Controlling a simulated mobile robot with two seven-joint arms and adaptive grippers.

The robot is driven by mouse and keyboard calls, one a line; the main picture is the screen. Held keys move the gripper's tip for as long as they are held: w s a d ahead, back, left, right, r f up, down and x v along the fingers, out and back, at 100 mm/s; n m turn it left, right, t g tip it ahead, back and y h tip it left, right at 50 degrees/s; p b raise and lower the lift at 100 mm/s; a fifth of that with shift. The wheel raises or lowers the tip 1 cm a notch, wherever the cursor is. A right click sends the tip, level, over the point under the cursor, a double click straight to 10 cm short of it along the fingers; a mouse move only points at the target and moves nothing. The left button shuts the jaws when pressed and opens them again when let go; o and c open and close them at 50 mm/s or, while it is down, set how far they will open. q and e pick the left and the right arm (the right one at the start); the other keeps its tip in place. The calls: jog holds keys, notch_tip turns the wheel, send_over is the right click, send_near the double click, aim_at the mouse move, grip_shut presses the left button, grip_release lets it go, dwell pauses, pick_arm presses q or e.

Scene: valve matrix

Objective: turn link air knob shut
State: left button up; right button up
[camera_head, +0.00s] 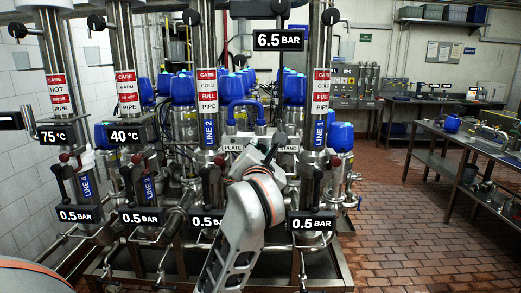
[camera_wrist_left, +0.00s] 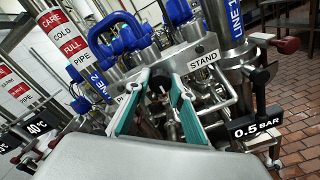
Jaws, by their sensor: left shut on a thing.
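In the left wrist view, the two teal fingers of my left gripper (camera_wrist_left: 160,84) come together around a small dark knob (camera_wrist_left: 158,88). The knob sits on a metal plate between labels, one reading "STAND" (camera_wrist_left: 203,62) and one partly hidden. My fingers touch the knob from both sides; its pointing direction is hard to make out. In the head view, my left gripper (camera_head: 264,153) reaches the middle of the valve rig, between the "PLATE" (camera_head: 232,148) and "STAND" (camera_head: 291,148) labels. There my own wrist hides the knob. My right gripper is not in view.
Vertical steel pipes with red and white labels (camera_head: 207,90) stand close on both sides. Blue-capped valves (camera_head: 182,90) crowd behind. Black "0.5 BAR" signs (camera_head: 312,223) and valve handles stick out in front. A steel table (camera_head: 470,145) stands right; the tiled floor (camera_head: 410,220) is clear.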

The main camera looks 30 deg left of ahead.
pick_arm(q)
jog(key=o, duration=1.1)
jog(key=shift+a+f, duration=0.1)
jog(key=shift+o, duration=0.2)
jog(key=v, duration=0.7)
jog(key=shift+s, duration=0.25)
